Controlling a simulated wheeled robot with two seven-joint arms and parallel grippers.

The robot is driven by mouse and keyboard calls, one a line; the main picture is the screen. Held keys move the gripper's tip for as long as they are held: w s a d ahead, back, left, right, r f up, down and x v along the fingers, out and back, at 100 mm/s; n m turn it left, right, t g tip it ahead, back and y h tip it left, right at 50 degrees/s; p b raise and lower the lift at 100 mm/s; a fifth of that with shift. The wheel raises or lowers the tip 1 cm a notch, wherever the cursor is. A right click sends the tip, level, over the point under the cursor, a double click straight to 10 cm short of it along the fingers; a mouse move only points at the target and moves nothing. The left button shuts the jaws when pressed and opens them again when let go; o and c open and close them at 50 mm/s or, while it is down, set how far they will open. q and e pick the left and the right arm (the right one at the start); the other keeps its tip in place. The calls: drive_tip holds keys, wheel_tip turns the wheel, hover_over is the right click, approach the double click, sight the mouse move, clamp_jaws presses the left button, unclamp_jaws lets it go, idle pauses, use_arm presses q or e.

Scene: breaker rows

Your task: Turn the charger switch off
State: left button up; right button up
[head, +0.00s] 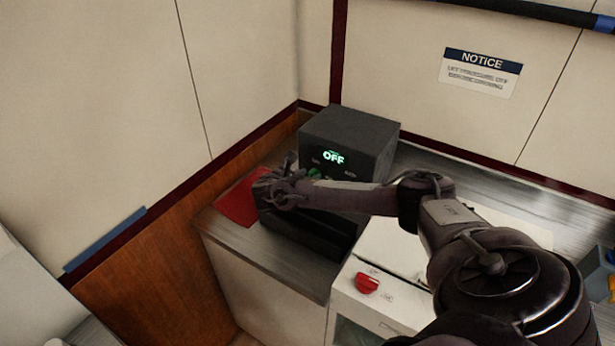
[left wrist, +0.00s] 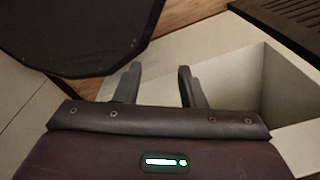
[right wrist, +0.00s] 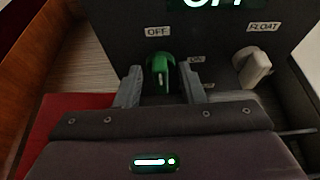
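The charger is a dark grey box (head: 345,140) on the counter, its lit display reading OFF. Its green switch knob (right wrist: 160,72) shows in the right wrist view, beside an OFF label at its upper left and an ON label at its right. My right gripper (right wrist: 162,84) is open, with one finger on each side of the green knob; I cannot tell whether they touch it. In the head view my right gripper (head: 298,172) is at the charger's front and hides much of it. My left gripper (left wrist: 160,82) is open and empty, away from the charger.
A white knob (right wrist: 252,68) labelled FLOAT is right of the green one. A red mat (head: 238,202) lies on the counter left of the charger. A white cabinet with a red knob (head: 367,283) stands in front. Wood-panelled wall (head: 165,245) borders the left.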

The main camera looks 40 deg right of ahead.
drive_tip(key=b+v, duration=0.1)
drive_tip(key=v, duration=0.6)
drive_tip(key=shift+a+b, duration=0.3)
drive_tip(key=shift+a, duration=0.1)
drive_tip(key=shift+s+r, duration=0.1)
